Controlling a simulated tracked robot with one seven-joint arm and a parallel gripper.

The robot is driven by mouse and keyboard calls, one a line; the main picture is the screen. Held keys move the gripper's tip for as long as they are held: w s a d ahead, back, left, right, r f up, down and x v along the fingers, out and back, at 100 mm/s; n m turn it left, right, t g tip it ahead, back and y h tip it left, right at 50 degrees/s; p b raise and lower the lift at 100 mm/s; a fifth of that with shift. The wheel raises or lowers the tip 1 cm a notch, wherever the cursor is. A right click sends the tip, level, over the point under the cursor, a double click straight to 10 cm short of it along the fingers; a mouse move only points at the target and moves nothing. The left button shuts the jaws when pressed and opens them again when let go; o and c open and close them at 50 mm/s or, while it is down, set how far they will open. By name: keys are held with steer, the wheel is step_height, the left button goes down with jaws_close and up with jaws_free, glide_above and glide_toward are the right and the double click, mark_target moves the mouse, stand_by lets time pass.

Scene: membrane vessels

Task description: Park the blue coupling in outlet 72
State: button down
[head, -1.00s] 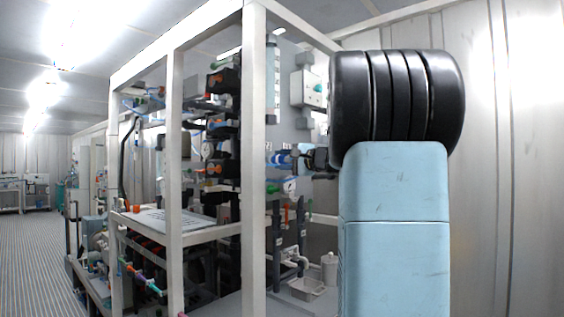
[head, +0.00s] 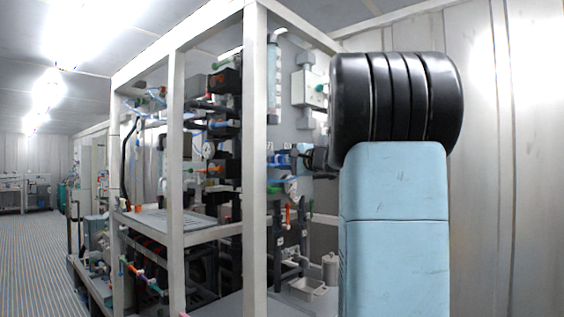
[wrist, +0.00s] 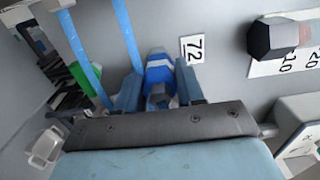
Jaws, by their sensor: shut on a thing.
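The blue coupling (wrist: 160,68), with a paler band, sits between the two blue fingers of my gripper (wrist: 158,88) in the wrist view. The fingers are shut on it. A white label reading 72 (wrist: 193,48) is on the grey panel just right of the coupling. The outlet itself is hidden behind the coupling and fingers, so I cannot tell whether the coupling touches it. In the head view my gripper (head: 303,158) points left at the panel behind the frame post, with blue (head: 279,160) showing at its tip.
Two blue tubes (wrist: 76,45) run left of the gripper, near a green fitting (wrist: 87,78). A dark hexagonal part (wrist: 272,38) juts out at the right beside more number labels. A white frame post (head: 255,160) stands close to my gripper in the head view.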

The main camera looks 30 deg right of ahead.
steer(key=c, duration=0.6)
jaws_free()
steer(key=shift+w, duration=0.1)
steer(key=v, duration=1.3)
steer(key=shift+s+d, duration=0.1)
steer(key=shift+s, duration=0.3)
